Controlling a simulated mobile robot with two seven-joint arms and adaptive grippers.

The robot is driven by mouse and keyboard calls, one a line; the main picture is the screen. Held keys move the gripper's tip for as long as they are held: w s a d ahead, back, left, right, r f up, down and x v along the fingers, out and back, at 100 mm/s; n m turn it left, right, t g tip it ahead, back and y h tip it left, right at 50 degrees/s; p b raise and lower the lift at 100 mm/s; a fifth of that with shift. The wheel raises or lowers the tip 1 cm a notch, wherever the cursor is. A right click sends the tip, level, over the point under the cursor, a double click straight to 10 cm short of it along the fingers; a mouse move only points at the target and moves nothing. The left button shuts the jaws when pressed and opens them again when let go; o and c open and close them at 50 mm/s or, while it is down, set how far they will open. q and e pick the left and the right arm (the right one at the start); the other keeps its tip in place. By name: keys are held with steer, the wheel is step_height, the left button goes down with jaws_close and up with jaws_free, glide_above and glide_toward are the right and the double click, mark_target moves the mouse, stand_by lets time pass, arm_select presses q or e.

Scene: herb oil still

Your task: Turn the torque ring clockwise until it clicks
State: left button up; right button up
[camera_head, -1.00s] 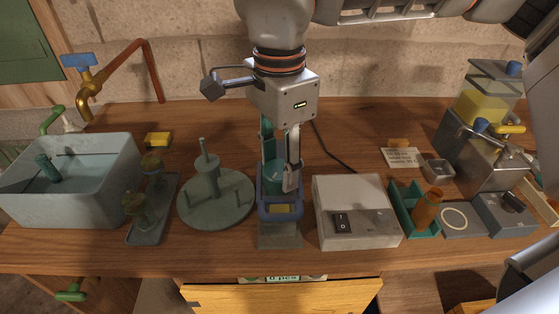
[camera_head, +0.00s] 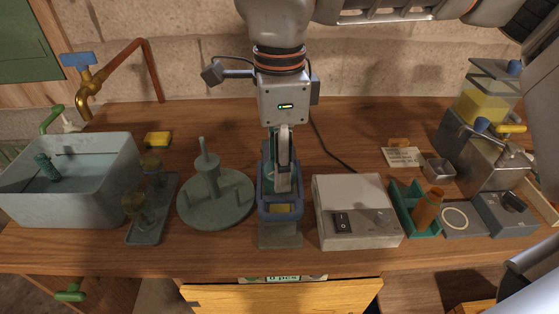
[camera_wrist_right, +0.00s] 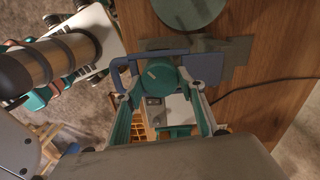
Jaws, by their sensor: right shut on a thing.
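The torque ring looks to be the round teal cap with a pale mark on top (camera_wrist_right: 163,77), held in a blue frame (camera_head: 266,207) on a grey base. My right gripper (camera_head: 283,188) points straight down over the frame from above. In the right wrist view, its two fingers (camera_wrist_right: 164,115) lie on either side of the cap, and it is shut on it. In the head view, the fingers and gripper body hide most of the cap. My left gripper is in neither view.
A grey round stand with pegs (camera_head: 231,205) is close on the left, and a white box with a black switch (camera_head: 355,228) close on the right. A sink (camera_head: 90,200) stands far left. A teal tray (camera_head: 412,227) with an orange bottle (camera_head: 428,207) is further right.

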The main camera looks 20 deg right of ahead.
steer(key=o, duration=1.1)
step_height(320, 180, up, 12)
